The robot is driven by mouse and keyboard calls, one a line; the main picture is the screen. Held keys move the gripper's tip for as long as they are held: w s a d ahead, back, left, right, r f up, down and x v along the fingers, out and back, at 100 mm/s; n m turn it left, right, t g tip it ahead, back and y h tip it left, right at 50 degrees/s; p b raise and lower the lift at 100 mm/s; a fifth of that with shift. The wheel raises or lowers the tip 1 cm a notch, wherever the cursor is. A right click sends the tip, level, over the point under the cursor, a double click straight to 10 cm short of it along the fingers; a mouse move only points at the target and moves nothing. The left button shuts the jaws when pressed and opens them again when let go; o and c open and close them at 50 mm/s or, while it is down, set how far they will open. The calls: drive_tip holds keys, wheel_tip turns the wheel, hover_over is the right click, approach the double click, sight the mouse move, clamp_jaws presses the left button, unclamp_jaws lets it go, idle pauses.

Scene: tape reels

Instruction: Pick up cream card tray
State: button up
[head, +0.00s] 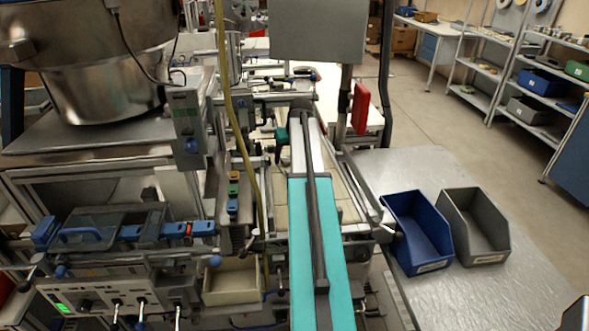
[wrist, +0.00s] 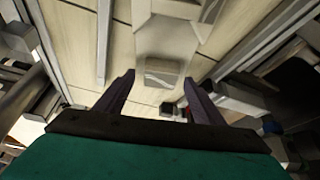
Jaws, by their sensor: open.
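Between and beyond the fingertips is a pale cream surface with a small raised block (wrist: 162,72). I cannot tell whether this belongs to the tray. Nothing is visibly held.
A blue bin (head: 416,230) and a grey bin (head: 478,222) stand on the grey table at right. A yellow hose (head: 236,110) hangs above. Metal machine parts crowd the left.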

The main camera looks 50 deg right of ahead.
sight(288, 168)
drive_tip(key=shift+w+f, duration=0.1)
drive_tip(key=shift+f, duration=0.1)
drive_tip(key=shift+c, duration=0.3)
drive_tip(key=c, duration=1.2)
drive_tip(key=shift+r, duration=0.2)
drive_tip(key=shift+r+b, duration=0.4)
drive_tip(key=shift+b, duration=0.1)
drive_tip(key=shift+s+a+b, duration=0.75)
drive_tip(key=shift+s+a, duration=0.65)
drive_tip(key=shift+s, duration=0.3)
wheel_tip(288, 168, up, 14)
drive_tip(key=shift+w+d+f+b, duration=0.1)
drive_tip(key=shift+w+d+b, duration=0.05)
drive_tip(key=shift+b, duration=1.1)
